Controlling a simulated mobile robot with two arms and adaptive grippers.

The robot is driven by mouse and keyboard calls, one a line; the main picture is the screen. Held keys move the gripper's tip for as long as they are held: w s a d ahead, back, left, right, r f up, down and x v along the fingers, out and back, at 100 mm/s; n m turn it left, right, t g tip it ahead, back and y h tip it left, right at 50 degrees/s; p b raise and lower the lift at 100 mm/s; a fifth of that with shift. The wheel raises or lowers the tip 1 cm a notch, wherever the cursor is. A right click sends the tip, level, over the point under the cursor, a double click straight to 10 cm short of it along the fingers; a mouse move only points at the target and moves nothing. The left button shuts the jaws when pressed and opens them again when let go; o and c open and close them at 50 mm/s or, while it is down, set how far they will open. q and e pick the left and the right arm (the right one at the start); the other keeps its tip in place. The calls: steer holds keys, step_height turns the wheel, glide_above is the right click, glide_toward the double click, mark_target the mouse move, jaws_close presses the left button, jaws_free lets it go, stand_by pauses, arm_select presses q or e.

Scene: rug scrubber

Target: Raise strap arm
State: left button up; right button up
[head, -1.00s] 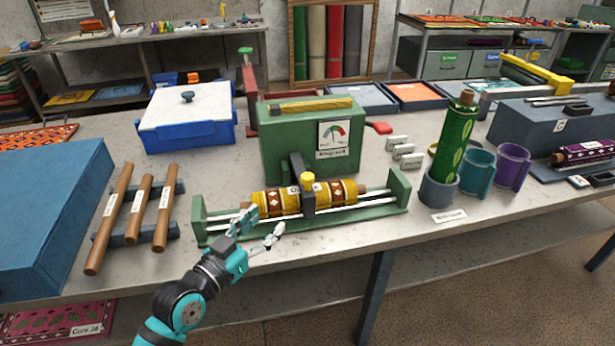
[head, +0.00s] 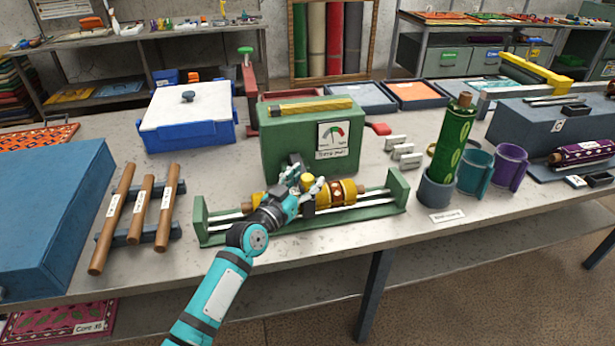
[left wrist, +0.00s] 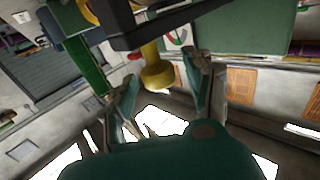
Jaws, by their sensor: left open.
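A yellow patterned roll (head: 346,190) lies in a green cradle (head: 398,192) on the table. The dark strap arm crosses over the roll, largely hidden by my gripper in the head view; its dark bar (left wrist: 150,30) shows in the left wrist view. Its yellow knob (head: 307,182) also shows in the left wrist view (left wrist: 157,72). My left gripper (head: 306,173) is open, its fingers on either side of the knob. In the left wrist view the knob stands between the spread fingers (left wrist: 163,78), with gaps visible. My right gripper is not in view.
A green box (head: 285,145) with a dial stands right behind the cradle. Wooden rods (head: 140,208) lie on a rack at left, near a blue-white bin (head: 188,115). A green roll (head: 455,135) stands upright in a cup at right. The table's front edge is clear.

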arm_select(q)
steer(key=shift+w+d, duration=0.2)
steer(key=shift+w, duration=0.25)
jaws_close()
steer(key=shift+f, duration=0.1)
